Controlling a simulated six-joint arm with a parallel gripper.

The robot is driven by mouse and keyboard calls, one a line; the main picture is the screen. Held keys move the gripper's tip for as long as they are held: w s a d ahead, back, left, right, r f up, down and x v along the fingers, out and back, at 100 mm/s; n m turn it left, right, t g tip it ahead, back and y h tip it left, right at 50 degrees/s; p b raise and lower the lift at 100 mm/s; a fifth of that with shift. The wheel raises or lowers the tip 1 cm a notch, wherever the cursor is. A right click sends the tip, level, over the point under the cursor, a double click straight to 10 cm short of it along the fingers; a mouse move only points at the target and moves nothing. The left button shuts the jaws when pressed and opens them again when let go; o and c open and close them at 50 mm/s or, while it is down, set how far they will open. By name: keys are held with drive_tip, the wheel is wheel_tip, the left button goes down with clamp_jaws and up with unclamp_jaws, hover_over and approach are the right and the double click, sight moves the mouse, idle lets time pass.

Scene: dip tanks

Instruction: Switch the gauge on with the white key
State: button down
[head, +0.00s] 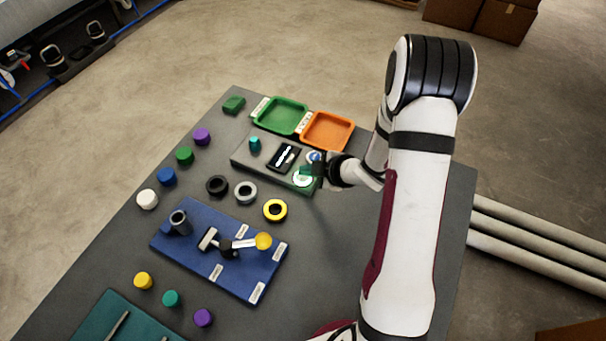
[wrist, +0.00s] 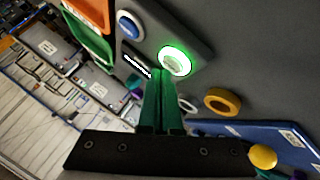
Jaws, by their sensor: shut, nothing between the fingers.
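The gauge (head: 243,160) is a grey box with a black display (head: 284,157) that shows white marks too small to read. The display also shows edge-on in the wrist view (wrist: 137,66). The white key (wrist: 174,62) has a bright green glowing ring around it; it also shows in the head view (head: 302,180). A blue key (wrist: 129,26) sits beside it on the same box. My gripper (wrist: 160,75), with green fingers, is shut and empty. Its tips are right by the white key's edge; I cannot tell whether they touch.
A teal knob (head: 255,142) stands on the box's left end. Green (head: 281,116) and orange (head: 327,132) trays lie behind the box. A yellow ring (head: 275,210) and a blue board (head: 200,258) with a yellow-ended lever are in front. The table's right side is bare.

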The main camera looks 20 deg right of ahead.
sight(307, 178)
wheel_tip(307, 178, up, 6)
drive_tip(key=shift+r, duration=0.1)
idle(0.4)
